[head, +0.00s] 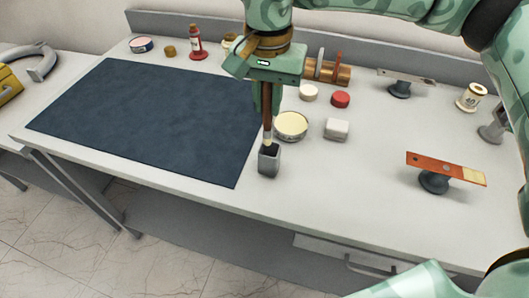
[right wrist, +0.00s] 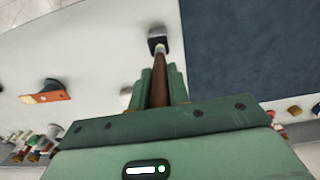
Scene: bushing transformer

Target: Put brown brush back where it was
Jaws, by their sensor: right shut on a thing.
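The brown brush (head: 267,124) is upright in my right gripper (head: 266,106), which is shut on its handle. The brush's lower end is at the small grey square holder (head: 268,163), which stands near the front edge of the bench beside the dark mat. In the right wrist view the brown handle (right wrist: 160,82) runs from between the fingers of my right gripper (right wrist: 161,92) to the dark holder (right wrist: 157,43). The bristles are hidden, and I cannot tell how deep the brush sits in the holder. My left gripper is not in view.
A cream-filled round tin (head: 291,125) and a white block (head: 337,129) stand close right of the holder. An orange bar on a stand (head: 445,170) is farther right. The dark blue mat (head: 150,115) is bare. Bottles and a copper coil (head: 330,72) stand behind.

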